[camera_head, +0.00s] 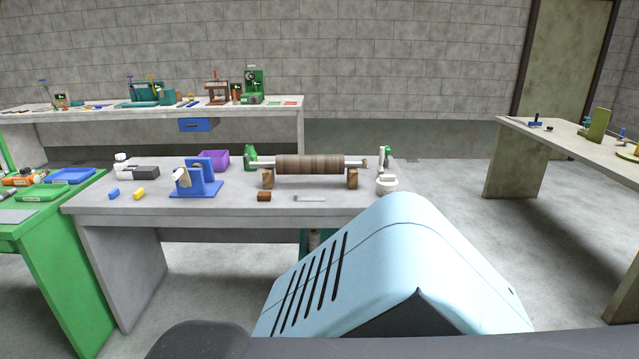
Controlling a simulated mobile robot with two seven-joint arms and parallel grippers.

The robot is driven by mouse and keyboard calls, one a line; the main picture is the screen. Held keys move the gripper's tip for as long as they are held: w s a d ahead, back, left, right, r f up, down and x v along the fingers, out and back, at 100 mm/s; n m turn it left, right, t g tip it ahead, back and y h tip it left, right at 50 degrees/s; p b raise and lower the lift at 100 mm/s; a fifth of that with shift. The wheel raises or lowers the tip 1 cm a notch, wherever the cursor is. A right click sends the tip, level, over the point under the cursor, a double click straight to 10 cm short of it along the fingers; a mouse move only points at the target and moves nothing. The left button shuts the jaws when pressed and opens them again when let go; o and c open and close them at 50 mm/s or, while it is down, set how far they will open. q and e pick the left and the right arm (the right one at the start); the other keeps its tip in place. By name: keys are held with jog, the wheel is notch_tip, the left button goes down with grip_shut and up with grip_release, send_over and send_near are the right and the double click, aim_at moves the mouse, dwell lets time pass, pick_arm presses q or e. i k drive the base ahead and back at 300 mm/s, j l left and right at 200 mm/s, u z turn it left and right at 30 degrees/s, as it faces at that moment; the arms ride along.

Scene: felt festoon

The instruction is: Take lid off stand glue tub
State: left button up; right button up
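A small white tub (386,185) stands near the right end of the grey table (225,209), and looks like the glue tub. Its top is too small to tell a lid apart clearly. Just behind it is a small green and white item (386,155). To its left, a brown roller (310,164) rests on a stand with wooden supports (267,179). Neither of my grippers is in view.
A green bench (75,245) adjoins at left. Another table (540,135) is at right, with open floor between. A pale blue casing fills the foreground.

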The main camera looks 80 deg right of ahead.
aim_at(385, 181)
jog(key=z, duration=3.05)
jog(key=i+u, duration=0.2)
jog(key=i, duration=0.3)
jog(key=i+l+u, duration=0.25)
jog(key=i, duration=0.25)
jog(key=i+l+u, duration=0.2)
jog(key=i, duration=0.25)
jog(key=i+l+u, duration=0.2)
jog(key=i, duration=0.25)
